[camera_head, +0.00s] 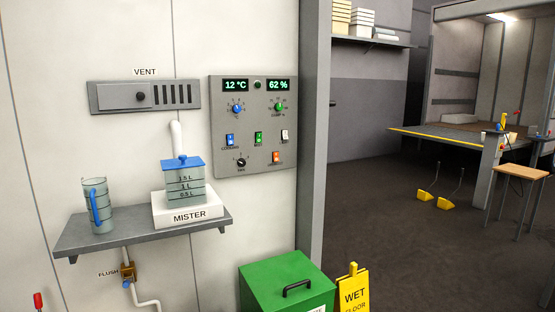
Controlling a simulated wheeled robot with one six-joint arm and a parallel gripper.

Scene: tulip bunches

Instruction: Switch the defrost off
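The grey control panel (219,165) is on the white wall. An orange rocker switch (276,156) sits at its lower right. The small label under it is too blurred to read surely, so I cannot confirm it is the defrost switch. Its orange face looks bright, but its tilt is too small to tell. A blue switch (230,140), a green switch (258,138) and a white switch (285,135) form a row above it. A black knob (241,162) is to its left. Displays above read 12 °C and 62 %. My gripper is not in view.
A grey shelf (135,237) left of the panel holds a jug (99,205) and the mister (188,217). A green lidded bin (275,270) and a yellow wet floor sign (354,288) stand below the panel. Open dark floor (400,225) lies right.

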